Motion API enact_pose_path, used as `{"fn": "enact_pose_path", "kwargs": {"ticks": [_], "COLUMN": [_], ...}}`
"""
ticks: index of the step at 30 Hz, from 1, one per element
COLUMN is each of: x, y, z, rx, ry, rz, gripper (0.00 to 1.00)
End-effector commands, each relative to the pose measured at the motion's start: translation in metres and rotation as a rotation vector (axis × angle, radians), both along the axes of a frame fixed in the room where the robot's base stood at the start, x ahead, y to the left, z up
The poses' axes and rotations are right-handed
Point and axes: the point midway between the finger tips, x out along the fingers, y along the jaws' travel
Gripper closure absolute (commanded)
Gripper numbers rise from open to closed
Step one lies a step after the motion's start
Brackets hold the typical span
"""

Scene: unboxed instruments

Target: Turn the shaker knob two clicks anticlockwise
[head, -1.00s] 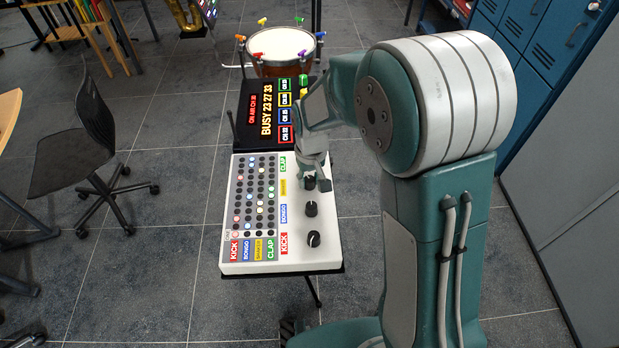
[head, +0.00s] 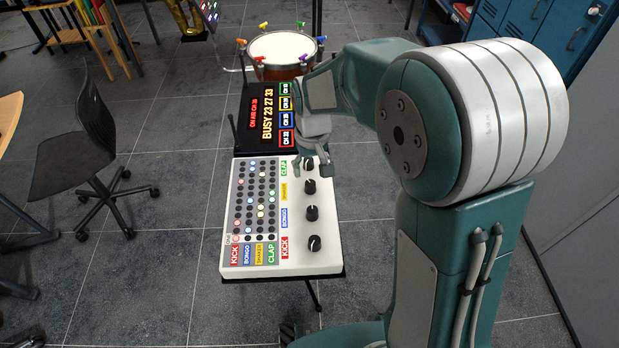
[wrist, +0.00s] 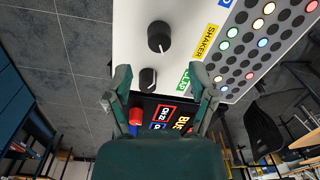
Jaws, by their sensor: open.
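The shaker knob (head: 310,186) is black and round with a white pointer line. It is second from the far end of the knob row on the white panel (head: 268,262). In the wrist view the shaker knob (wrist: 160,36) sits beside the yellow SHAKER label (wrist: 207,41), its line pointing down and slightly right. My gripper (head: 310,171) is open and empty, at the clap knob (head: 308,164), beyond the shaker knob. In the wrist view the clap knob (wrist: 148,79) shows between the fingers of my gripper (wrist: 161,72). I cannot tell whether they touch it.
The bongo knob (head: 312,213) and kick knob (head: 314,243) are nearer. A black display box (head: 242,138) with lit text and coloured channel labels adjoins the panel's far end. A drum (head: 283,50) stands beyond it. A chair (head: 85,150) is at left.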

Motion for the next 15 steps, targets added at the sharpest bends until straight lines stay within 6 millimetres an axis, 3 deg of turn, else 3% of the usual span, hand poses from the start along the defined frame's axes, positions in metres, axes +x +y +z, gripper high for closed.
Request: {"fn": "enact_pose_path", "kwargs": {"ticks": [6, 15], "x": [0.002, 0.002], "y": [0.000, -0.001], "z": [0.042, 0.060], "rx": [0.000, -0.001], "ry": [-0.003, 0.001], "rz": [0.000, 0.000], "gripper": [0.27, 0.27]}}
